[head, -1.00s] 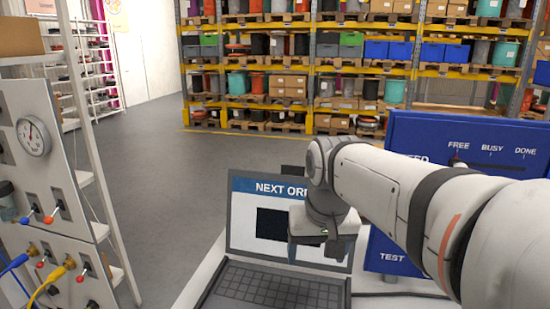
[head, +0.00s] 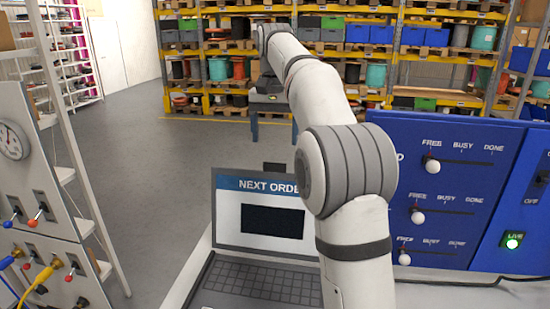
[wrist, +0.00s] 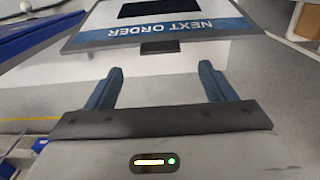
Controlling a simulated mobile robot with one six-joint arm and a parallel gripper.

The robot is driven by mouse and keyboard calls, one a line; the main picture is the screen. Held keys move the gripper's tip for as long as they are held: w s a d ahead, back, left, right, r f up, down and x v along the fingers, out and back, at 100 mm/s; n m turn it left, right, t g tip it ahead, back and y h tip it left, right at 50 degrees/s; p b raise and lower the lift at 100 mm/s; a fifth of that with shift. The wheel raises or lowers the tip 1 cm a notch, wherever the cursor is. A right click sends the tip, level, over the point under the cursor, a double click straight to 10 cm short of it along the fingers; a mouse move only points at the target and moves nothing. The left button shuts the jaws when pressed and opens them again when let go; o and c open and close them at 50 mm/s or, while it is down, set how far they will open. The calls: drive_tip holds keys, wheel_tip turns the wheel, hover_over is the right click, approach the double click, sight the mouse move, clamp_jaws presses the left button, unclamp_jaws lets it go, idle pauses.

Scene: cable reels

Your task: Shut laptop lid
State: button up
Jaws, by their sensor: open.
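The laptop stands open on a pale worktop. Its lid (head: 229,222) is raised, with a "NEXT ORDER" screen facing me, and its keyboard base (head: 262,283) lies in front, partly cut off by the frame. My arm covers the lid's right side. A small dark tab (head: 275,167) stands at the lid's top edge. My gripper (head: 274,138) is open and empty, above and apparently beyond the lid. In the wrist view the lid (wrist: 208,27) appears upside down, its top edge and tab (wrist: 158,47) just ahead of my spread fingers (wrist: 160,68), seemingly without contact.
A blue panel (head: 455,190) with FREE, BUSY and DONE sliders stands right of the laptop. A grey panel (head: 25,190) with a gauge, switches and cables stands at the left. Open floor (head: 180,165) lies behind the laptop, with loaded shelving (head: 215,90) farther back.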

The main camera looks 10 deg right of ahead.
sight(274, 166)
wheel_tip(274, 166, down, 7)
drive_tip(key=shift+f, duration=0.15)
drive_tip(key=shift+c, duration=0.4)
drive_tip(key=c, duration=1.3)
drive_tip(key=shift+s+a+b, duration=0.1)
drive_tip(key=shift+s+b, duration=0.05)
drive_tip(key=shift+b, duration=0.25)
